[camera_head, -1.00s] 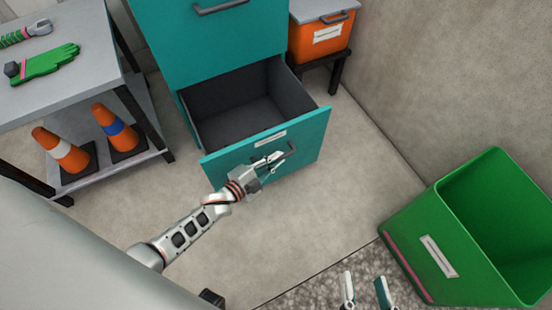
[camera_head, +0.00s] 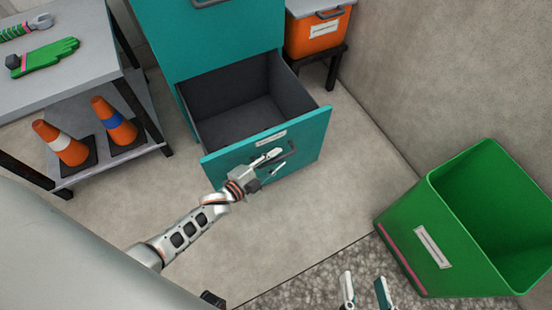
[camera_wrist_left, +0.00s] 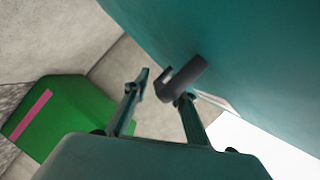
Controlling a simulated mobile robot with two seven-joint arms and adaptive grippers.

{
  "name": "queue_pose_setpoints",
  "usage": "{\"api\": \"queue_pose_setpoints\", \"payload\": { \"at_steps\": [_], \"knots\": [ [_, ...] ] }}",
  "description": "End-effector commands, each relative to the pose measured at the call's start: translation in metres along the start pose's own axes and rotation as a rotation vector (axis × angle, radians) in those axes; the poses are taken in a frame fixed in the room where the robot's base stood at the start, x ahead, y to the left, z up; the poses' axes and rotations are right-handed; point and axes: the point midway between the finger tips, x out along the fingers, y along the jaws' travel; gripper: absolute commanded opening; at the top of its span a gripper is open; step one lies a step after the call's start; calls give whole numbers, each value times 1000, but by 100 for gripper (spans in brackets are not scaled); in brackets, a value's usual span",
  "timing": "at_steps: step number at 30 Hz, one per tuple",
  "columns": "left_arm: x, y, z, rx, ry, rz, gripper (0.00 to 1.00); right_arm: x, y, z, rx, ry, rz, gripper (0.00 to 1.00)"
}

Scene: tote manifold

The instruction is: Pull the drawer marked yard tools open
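The teal drawer (camera_head: 225,162) stands pulled out of the teal cabinet (camera_head: 212,42), its empty dark inside showing. Its front carries a white label too small to read and a dark handle (camera_head: 290,152). My left gripper (camera_head: 274,164) is at the drawer front by this handle, with its fingers apart. In the left wrist view the handle (camera_wrist_left: 182,80) lies close to the fingertips, near the right finger; whether they touch is unclear. My right gripper (camera_head: 366,290) is open and empty at the bottom edge of the head view.
A green bin (camera_head: 408,240) stands on the right. An orange box (camera_head: 318,38) sits on a dark stand behind the drawer. A grey shelf unit (camera_head: 75,92) with traffic cones, a glove and a tool is on the left. Floor ahead of the drawer is clear.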

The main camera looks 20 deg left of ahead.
Motion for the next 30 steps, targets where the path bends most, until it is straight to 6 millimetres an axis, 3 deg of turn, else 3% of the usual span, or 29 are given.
{"api": "queue_pose_setpoints", "payload": {
  "at_steps": [13, 30],
  "knots": [
    [-8, 0, -1, 0, 2, -1, 26, 0, 1, 0, -3, -1, 1, 40],
    [-107, 0, 0, 0, 0, 1, 26, 0, 0, 0, -2, -1, 0, 40]
  ]
}}
